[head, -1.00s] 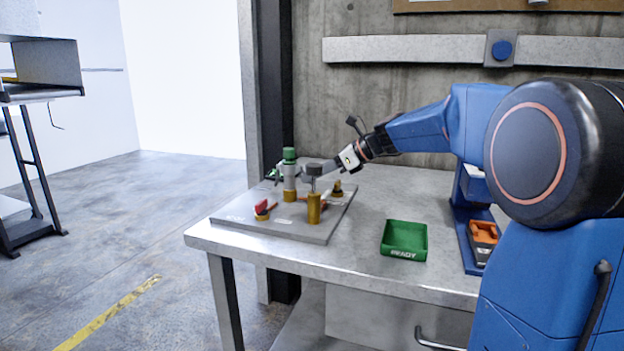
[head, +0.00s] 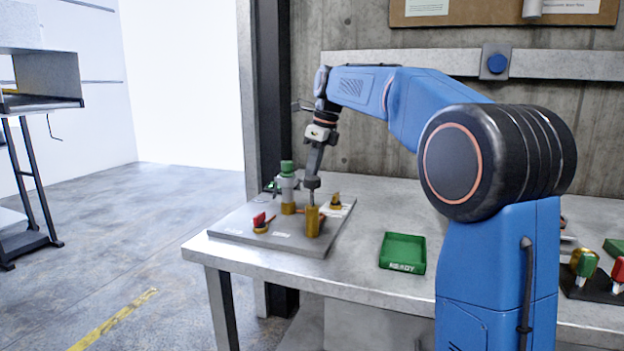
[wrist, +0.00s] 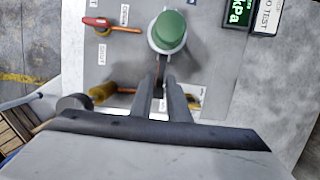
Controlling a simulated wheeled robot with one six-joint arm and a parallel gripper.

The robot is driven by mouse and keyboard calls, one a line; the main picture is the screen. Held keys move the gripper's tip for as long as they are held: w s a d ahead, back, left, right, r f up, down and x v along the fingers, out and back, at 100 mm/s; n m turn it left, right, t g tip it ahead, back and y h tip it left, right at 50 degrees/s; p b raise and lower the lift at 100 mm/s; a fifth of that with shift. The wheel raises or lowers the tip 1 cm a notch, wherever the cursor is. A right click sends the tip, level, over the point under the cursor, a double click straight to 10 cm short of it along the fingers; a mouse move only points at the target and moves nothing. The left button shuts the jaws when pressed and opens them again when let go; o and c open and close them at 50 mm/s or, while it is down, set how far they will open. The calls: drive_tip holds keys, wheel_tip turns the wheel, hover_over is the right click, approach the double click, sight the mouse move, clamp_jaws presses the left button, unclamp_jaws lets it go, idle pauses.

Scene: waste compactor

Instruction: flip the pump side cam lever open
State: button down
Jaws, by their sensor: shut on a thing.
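The coupling has a green cap and grey body (head: 288,183) on a brass base, standing upright on the grey board. In the wrist view its green cap (wrist: 170,30) is at the top centre. My gripper (head: 313,168) points down just right of the coupling. In the wrist view its two fingers (wrist: 161,84) are close together on a thin grey cam lever (wrist: 161,67) at the coupling's near side. The fingers hide much of the lever, and I cannot read a pump side marking on it.
A red-handled valve (head: 261,222) is at left. A green tray (head: 403,253) sits right of the grey board (head: 240,228), with clear bench between.

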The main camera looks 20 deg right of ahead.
drive_tip(key=shift+r, duration=0.1)
idle(0.3)
drive_tip(key=c, duration=1.9)
unclamp_jaws()
drive_tip(key=shift+o, duration=0.2)
drive_tip(key=v, duration=1.7)
drive_tip(key=shift+w+a+r, duration=0.25)
drive_tip(key=shift+w+a, duration=0.05)
drive_tip(key=shift+s, duration=0.15)
